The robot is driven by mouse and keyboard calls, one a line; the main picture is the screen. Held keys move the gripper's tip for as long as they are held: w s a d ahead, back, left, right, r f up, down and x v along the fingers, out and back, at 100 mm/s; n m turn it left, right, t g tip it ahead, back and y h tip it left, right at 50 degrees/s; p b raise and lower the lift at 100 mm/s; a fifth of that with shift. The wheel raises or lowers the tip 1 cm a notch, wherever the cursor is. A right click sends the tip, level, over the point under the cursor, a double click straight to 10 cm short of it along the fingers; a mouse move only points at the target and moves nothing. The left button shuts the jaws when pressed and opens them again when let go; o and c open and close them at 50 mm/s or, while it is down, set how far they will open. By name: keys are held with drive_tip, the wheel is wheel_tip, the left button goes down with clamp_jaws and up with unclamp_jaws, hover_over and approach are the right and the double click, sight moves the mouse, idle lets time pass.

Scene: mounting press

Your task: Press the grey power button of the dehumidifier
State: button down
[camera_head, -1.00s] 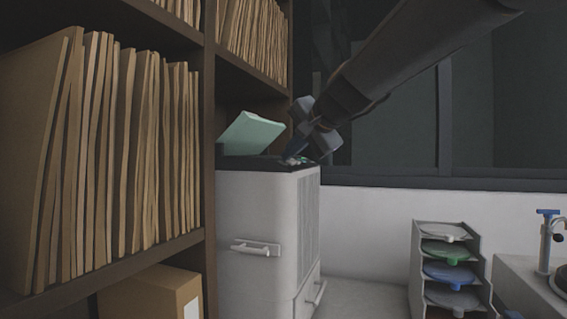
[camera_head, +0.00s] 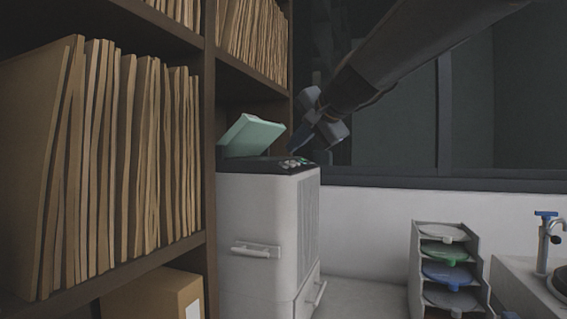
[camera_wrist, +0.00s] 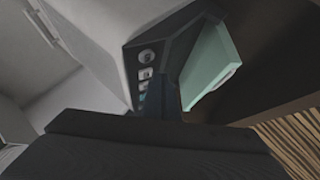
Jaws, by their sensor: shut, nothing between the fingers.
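The dehumidifier (camera_head: 245,215) is a white box beside the shelf, with a black top panel (camera_head: 240,166) and a raised pale green flap (camera_head: 252,135). Small grey and green buttons (camera_head: 292,163) sit at the panel's right end. I cannot tell for sure which is the power button. My gripper (camera_head: 294,151) is shut and empty, its tip just above the buttons, seemingly apart from them. It also shows dark in the wrist view (camera_wrist: 168,98).
A dark shelf (camera_head: 210,150) full of brown folders (camera_head: 110,170) stands close on the left, with a cardboard box (camera_head: 155,295) below. A rack of coloured trays (camera_head: 447,265) and a counter with a blue-handled tap (camera_head: 544,240) are on the right.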

drive_tip(key=r, duration=0.1)
drive_tip(key=d+r+p, duration=0.1)
drive_tip(key=r, duration=0.1)
drive_tip(key=shift+s+d+r, duration=0.1)
drive_tip(key=shift+s+d, duration=0.1)
drive_tip(key=shift+s, duration=0.1)
idle(0.4)
drive_tip(key=s+d+f+n+g+h, duration=0.1)
drive_tip(key=s+d+f, duration=0.15)
drive_tip(key=f, duration=0.65)
drive_tip(key=s+d+f+n+g+h, duration=0.1)
drive_tip(key=s+d+f+g, duration=0.15)
drive_tip(key=f, duration=0.75)
drive_tip(key=s+d+f+n+g+h, duration=0.1)
drive_tip(key=s+d+f+h, duration=0.15)
drive_tip(key=f, duration=0.65)
drive_tip(key=s+d+f+n+g, duration=0.2)
drive_tip(key=s+f, duration=0.8)
drive_tip(key=s+d+f+n+g+h, duration=0.1)
drive_tip(key=s+d+f+n+g, duration=0.2)
drive_tip(key=s+f, duration=0.8)
drive_tip(key=shift+s+f, duration=0.3)
